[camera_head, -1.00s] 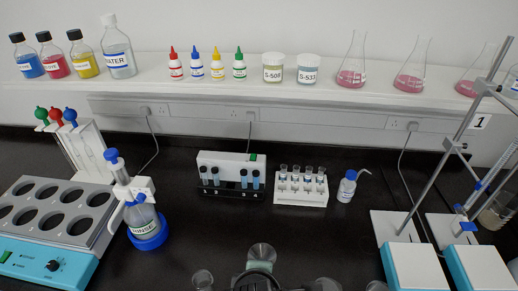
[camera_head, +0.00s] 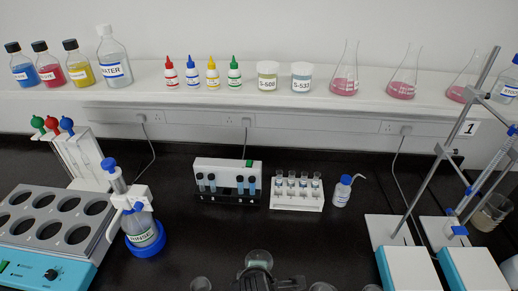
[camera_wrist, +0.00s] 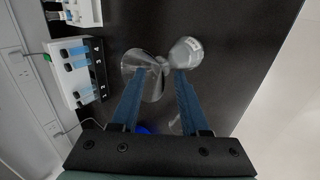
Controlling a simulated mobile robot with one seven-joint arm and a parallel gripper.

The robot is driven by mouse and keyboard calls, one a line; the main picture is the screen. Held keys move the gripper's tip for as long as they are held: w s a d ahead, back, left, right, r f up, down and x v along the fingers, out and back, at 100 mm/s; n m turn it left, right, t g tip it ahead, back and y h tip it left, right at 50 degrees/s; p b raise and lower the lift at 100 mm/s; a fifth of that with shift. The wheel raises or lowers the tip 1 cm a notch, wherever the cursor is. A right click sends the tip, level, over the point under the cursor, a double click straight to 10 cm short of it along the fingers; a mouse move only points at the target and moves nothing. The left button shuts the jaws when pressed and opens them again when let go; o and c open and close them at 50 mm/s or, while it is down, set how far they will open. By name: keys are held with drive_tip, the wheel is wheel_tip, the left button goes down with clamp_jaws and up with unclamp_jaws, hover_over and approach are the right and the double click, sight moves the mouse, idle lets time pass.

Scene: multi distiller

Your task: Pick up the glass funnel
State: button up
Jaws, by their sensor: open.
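The clear glass funnel (camera_wrist: 138,68) shows in the wrist view as a wide cone, its narrow end pointing right toward a glass vessel (camera_wrist: 187,52) with a pale label. Whether its stem sits in that vessel's neck I cannot tell. In the head view a clear round glass rim (camera_head: 258,257) shows at the bottom middle, probably the funnel. My gripper (camera_wrist: 157,76) is open, its two blue fingers reaching toward the funnel. The left fingertip overlaps the cone and the right one is near the vessel; contact is unclear. In the head view my gripper (camera_head: 257,280) is cut off and its fingers are hidden.
A white tube rack (camera_head: 297,203) and a tube block (camera_head: 226,195) stand behind. A RINSE bottle (camera_head: 146,236) and a block with round wells (camera_head: 50,228) are left. Burette stands (camera_head: 402,225) are right. Partly visible glassware (camera_head: 200,284) flanks my gripper. Dark bench between is clear.

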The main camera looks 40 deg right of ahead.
drive_tip(key=shift+w+d+f, duration=0.15)
drive_tip(key=shift+f, duration=0.25)
clamp_jaws()
